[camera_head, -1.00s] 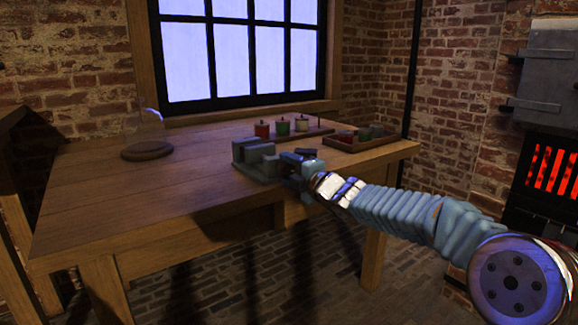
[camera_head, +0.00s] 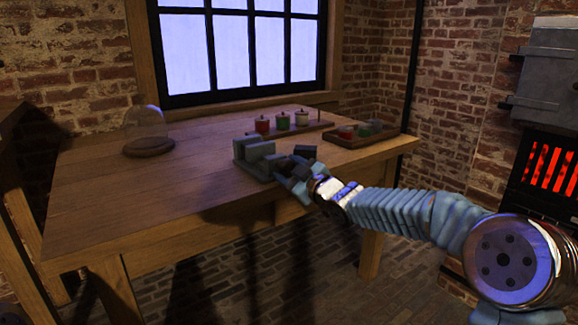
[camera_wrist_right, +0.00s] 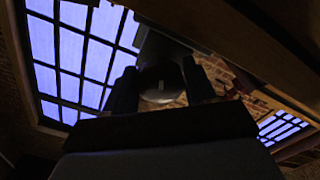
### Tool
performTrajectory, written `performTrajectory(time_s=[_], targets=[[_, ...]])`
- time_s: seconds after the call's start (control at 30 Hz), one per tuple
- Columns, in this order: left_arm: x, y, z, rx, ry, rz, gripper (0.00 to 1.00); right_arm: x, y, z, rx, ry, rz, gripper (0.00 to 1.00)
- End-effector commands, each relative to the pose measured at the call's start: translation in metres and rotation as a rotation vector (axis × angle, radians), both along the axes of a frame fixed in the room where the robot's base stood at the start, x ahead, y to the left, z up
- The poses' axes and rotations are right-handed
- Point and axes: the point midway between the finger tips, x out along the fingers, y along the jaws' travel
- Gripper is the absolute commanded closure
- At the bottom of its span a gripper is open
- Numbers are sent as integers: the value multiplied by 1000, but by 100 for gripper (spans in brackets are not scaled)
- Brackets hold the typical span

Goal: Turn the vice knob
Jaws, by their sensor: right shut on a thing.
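The grey vice (camera_head: 254,152) sits on the wooden table near its front right edge. My right gripper (camera_head: 290,166) is at the right end of the vice, where the knob would be; the knob itself is hidden by the fingers in the head view. In the dark right wrist view, the two fingers (camera_wrist_right: 160,90) are closed around a dark rounded part (camera_wrist_right: 160,78), which looks like the vice knob. My left gripper is not in either view.
The wooden table (camera_head: 120,195) has a wide clear area on the left. A glass dome on a round base (camera_head: 148,148) stands at the back left. Red, green and white jars (camera_head: 282,122) stand behind the vice. A tray (camera_head: 345,143) with small coloured things lies at the right.

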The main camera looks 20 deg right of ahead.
Motion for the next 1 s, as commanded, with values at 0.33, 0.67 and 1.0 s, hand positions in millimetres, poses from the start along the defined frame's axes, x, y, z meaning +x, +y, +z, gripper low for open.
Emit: performTrajectory(time_s=[0.33, 0.67, 1.0], targets=[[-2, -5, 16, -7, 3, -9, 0, 0, -2, -2, 308, 118, -5, 75], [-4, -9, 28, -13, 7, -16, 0, -1, 0, -3, 603, 226, -6, 75], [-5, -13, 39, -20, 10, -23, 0, -1, 2, -4, 907, 338, -7, 75]])
